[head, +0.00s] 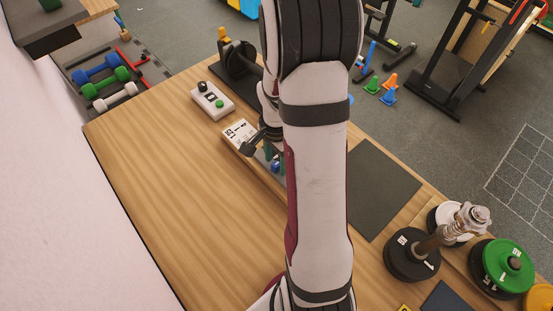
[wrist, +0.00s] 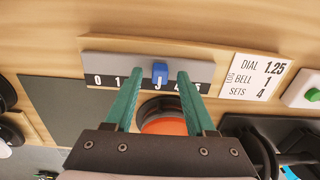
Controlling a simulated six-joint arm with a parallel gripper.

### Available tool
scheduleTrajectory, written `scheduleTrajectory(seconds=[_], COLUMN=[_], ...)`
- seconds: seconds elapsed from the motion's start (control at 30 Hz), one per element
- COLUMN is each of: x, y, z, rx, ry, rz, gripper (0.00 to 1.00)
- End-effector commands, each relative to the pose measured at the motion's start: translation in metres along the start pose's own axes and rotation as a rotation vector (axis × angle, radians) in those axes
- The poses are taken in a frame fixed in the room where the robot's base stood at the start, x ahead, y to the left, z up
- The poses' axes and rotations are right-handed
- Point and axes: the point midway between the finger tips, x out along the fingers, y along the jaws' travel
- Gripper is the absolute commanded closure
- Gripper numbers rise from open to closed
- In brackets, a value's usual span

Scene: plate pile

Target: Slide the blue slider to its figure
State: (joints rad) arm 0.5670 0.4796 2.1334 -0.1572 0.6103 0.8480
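The blue slider (wrist: 160,72) stands on a grey panel (wrist: 110,45) with a black number strip, in the wrist view. It sits about mid-strip, just above a partly covered figure that may be a 3. The 0 and 1 show to its left; my fingers hide other figures. My gripper (wrist: 159,78) is open, with one teal fingertip on each side of the slider and a gap to each. A white card (wrist: 252,78) beside the panel reads DIAL 1.25, BELL 1, SETS 4. In the head view the blue slider (head: 275,164) shows partly beside my arm.
A white box with a green button (head: 212,101) and a black stand (head: 238,62) are behind the card. A dark mat (head: 380,190) and weight plates (head: 410,257) lie right of my arm. An orange round thing (wrist: 165,126) shows below my fingers. The table's left is clear.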

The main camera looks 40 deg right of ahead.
Motion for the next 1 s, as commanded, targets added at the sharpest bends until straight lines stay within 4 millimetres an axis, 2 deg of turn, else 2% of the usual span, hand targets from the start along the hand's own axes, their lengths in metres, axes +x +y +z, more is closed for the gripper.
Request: scheduleTrajectory(seconds=[0.2,0.3,0.37,0.7,0.83,1.0], x=[0.0,-0.009,-0.02,-0.124,-0.148,-0.158], y=[0.0,0.0,-0.001,-0.001,-0.001,0.0], z=[0.0,0.0,0.0,-0.001,0.0,0.0], rx=[0.0,0.0,0.001,0.0,0.0,0.0], ry=[-0.001,0.0,0.001,0.003,0.001,0.0], rz=[0.001,-0.001,-0.003,-0.005,-0.002,0.0], gripper=[0.45,0.45,0.45,0.45,0.45,0.45])
